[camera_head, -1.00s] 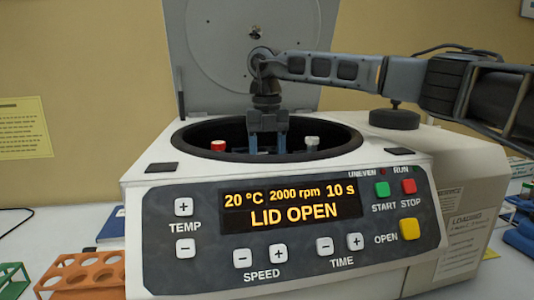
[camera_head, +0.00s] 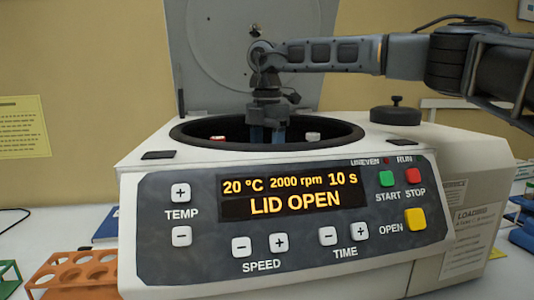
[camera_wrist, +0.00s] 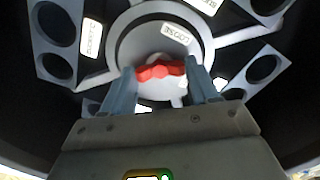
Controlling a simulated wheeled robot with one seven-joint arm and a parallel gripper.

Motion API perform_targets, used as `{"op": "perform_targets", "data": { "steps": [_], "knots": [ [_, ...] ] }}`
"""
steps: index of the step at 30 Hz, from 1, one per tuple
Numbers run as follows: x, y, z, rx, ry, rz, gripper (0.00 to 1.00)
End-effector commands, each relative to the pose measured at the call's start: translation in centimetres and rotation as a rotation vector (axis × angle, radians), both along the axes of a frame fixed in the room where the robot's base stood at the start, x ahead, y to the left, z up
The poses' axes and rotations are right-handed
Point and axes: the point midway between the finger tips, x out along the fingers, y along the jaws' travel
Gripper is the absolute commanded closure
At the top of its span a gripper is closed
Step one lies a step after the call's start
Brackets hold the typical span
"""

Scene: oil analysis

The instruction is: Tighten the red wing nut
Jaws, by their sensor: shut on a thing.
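The red wing nut (camera_wrist: 160,72) sits at the centre of the rotor hub (camera_wrist: 127,52) in the wrist view. My gripper (camera_wrist: 164,80) reaches down over it, with one blue finger at each end of the nut, and is shut on it. In the head view my gripper (camera_head: 267,138) is down inside the open centrifuge bowl, and the bowl's front rim hides its fingertips and the nut.
The centrifuge (camera_head: 140,160) has its lid (camera_head: 215,60) raised behind my arm. Its display reads LID OPEN. A red-capped tube (camera_head: 217,139) and a white-capped tube (camera_head: 312,137) show in the bowl. An orange rack (camera_head: 85,270) stands at the left front.

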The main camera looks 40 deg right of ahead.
Motion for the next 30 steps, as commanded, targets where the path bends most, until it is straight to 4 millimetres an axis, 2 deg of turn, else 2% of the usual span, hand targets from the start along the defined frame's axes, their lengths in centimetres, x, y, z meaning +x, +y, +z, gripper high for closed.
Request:
{"op": "perform_targets", "data": {
  "steps": [15, 21, 30],
  "knots": [
    [0.06, -0.16, -0.03, -0.004, -0.004, -0.452, 0.71],
    [0.06, -0.13, 0.06, -0.003, -0.005, -0.563, 0.71],
    [0.03, -0.12, 0.08, -0.002, -0.003, -0.641, 0.71]
  ]
}}
